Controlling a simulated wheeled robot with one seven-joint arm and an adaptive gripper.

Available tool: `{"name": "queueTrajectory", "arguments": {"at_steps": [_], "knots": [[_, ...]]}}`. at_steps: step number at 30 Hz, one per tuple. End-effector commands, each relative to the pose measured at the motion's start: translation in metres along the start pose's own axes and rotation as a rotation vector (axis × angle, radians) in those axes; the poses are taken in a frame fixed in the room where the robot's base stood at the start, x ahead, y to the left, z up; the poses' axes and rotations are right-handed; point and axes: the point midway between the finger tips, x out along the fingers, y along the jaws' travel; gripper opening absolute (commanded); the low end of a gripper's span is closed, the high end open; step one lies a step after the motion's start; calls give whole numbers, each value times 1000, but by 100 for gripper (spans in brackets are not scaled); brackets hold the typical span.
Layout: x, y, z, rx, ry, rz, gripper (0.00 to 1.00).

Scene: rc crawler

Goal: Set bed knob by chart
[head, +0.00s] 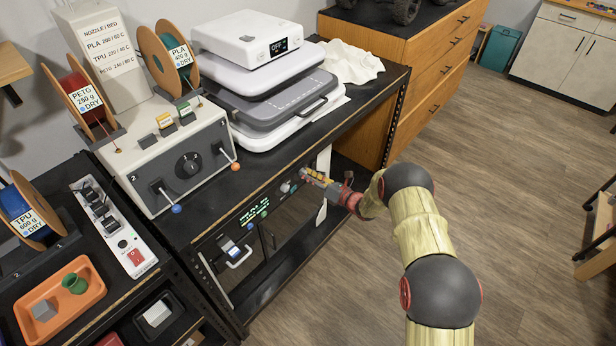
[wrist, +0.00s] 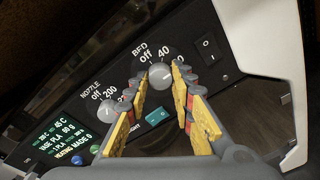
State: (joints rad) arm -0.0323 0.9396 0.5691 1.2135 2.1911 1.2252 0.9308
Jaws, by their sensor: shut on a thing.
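The bed knob (wrist: 160,74) is a round grey knob on the dark printer panel, under the word BED with marks off and 40; further marks are hidden. My gripper (wrist: 163,86) has its yellow fingers on either side of this knob, shut on it. Which mark the knob points to is unclear. In the head view my gripper (head: 306,173) reaches the panel under the bench top and covers the knob. The chart (head: 109,52), headed with nozzle and bed settings, lists PLA, TPU and PETG; its small figures are hard to read.
The nozzle knob (wrist: 107,111) sits left of the bed knob, and a rocker switch (wrist: 209,48) right of it. A green-text display (wrist: 60,137) mentions PLA. Labelled PETG (head: 84,98), PLA (head: 178,57) and TPU (head: 30,217) spools stand left.

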Motion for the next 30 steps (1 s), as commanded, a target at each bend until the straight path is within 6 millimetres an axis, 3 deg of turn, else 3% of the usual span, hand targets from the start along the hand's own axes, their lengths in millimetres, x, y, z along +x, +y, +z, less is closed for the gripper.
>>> {"name": "queueTrajectory", "arguments": {"at_steps": [6, 7, 16, 26, 30], "knots": [[0, -1, 0, 0, 0, -2, 0], [0, -1, 0, 0, 0, -2, 25], [0, 0, 0, -1, 0, -1, 42], [-1, 0, 0, -1, 0, -1, 43], [-13, -1, 2, -1, -2, -2, 43]]}}
